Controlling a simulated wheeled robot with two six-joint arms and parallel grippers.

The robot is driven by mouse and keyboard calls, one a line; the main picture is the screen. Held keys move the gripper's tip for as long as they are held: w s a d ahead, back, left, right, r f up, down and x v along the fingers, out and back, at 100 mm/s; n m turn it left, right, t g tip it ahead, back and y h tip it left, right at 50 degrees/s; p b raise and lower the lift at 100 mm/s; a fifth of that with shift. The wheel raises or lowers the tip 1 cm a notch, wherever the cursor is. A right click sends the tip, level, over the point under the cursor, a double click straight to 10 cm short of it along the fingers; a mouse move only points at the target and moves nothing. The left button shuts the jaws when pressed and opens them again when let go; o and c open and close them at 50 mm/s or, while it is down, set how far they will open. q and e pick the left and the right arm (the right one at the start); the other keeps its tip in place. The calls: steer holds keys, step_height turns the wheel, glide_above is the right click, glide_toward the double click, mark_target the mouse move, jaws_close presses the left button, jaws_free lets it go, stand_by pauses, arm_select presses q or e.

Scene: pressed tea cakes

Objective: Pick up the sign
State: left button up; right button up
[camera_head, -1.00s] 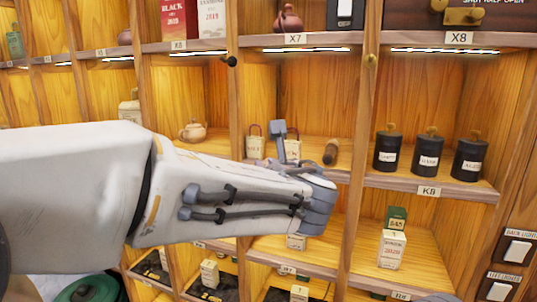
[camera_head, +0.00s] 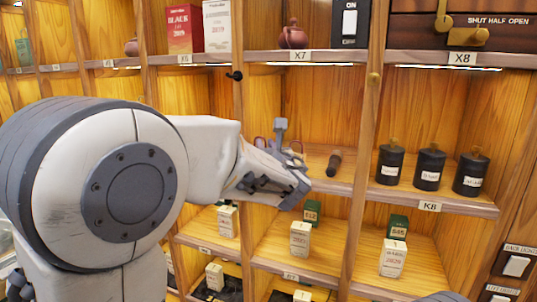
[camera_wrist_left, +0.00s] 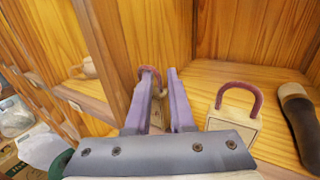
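Two small cream signs with reddish loop handles stand on the middle shelf. In the left wrist view one sign (camera_wrist_left: 154,114) is seen between the two purple fingers of my left gripper (camera_wrist_left: 159,74), its loop showing behind the left finger. The fingers are apart, and I cannot tell whether they touch it. The second sign (camera_wrist_left: 234,124) stands to the right, outside the fingers, with its face clear. In the head view my left gripper (camera_head: 279,156) reaches into the shelf bay and hides most of both signs. My right gripper is not in view.
A dark brown cylinder (camera_head: 334,163) lies right of the signs. Three black canisters (camera_head: 428,167) stand in the bay beyond a wooden upright. Small boxes (camera_head: 300,238) stand on the shelf below. A teapot (camera_wrist_left: 84,68) stands in the bay to the left.

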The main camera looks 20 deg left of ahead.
arm_select(q)
steer(key=shift+w+a, duration=0.15)
steer(key=shift+w, duration=0.05)
jaws_close()
steer(key=shift+r, duration=0.55)
step_height(320, 180, up, 3)
steer(key=shift+f+b, duration=0.2)
steer(key=shift+b, duration=0.2)
steer(key=s+d+r, duration=0.2)
steer(key=d+r, duration=0.1)
steer(key=d, duration=0.2)
steer(key=s+d+r+b, duration=0.1)
steer(key=s+d+r, duration=0.2)
steer(key=d+r, duration=0.1)
steer(key=shift+d, duration=0.8)
